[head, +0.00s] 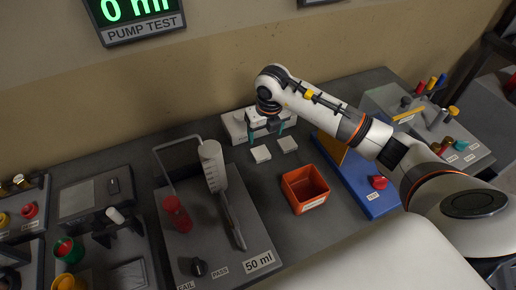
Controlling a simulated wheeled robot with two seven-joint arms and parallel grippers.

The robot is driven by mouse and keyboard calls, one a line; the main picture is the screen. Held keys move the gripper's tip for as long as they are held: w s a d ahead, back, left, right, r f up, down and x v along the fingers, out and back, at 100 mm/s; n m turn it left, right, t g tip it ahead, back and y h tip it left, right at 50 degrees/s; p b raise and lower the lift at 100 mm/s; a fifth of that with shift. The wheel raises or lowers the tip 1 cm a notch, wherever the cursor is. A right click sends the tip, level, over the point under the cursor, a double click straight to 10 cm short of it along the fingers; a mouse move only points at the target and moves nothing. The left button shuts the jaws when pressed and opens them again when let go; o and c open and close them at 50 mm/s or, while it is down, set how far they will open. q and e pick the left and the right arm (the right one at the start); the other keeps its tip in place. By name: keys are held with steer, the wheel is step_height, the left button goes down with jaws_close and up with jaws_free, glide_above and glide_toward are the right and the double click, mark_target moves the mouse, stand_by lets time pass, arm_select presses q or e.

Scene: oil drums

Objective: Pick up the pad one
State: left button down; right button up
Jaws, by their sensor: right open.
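Two small white square pads lie side by side on the dark bench in the head view: a left pad (261,154) and a right pad (288,144). I cannot tell which is pad one. My right gripper (267,133) points down just behind the pads. Its teal fingers are spread apart, with nothing seen between them. The gripper and wrist partly hide a white block (236,127) behind. The left gripper is not in view.
An orange open bin (305,189) stands in front of the pads. A blue base (359,182) with a red knob is to its right. A grey pump-test station (220,255) with a cylinder (212,165) is at left. Bare bench lies between the station and the bin.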

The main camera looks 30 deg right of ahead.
mark_target(261, 152)
step_height(261, 152, down, 4)
steer(key=shift+r+p, duration=0.15)
steer(key=shift+p, duration=0.3)
steer(key=shift+w+f, duration=0.2)
steer(key=shift+f, duration=0.1)
steer(key=shift+w+a+f, duration=0.1)
steer(key=shift+f, duration=0.2)
steer(key=f+p, duration=0.2)
steer(key=f, duration=0.1)
steer(key=shift+w+a+f, duration=0.2)
steer(key=shift+f, duration=0.05)
steer(key=shift+w+f, duration=0.15)
steer(key=shift+f, duration=0.4)
steer(key=c, duration=1)
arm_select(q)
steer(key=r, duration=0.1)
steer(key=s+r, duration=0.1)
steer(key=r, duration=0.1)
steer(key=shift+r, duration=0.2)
arm_select(e)
steer(key=shift+c, duration=0.2)
steer(key=shift+r, duration=0.15)
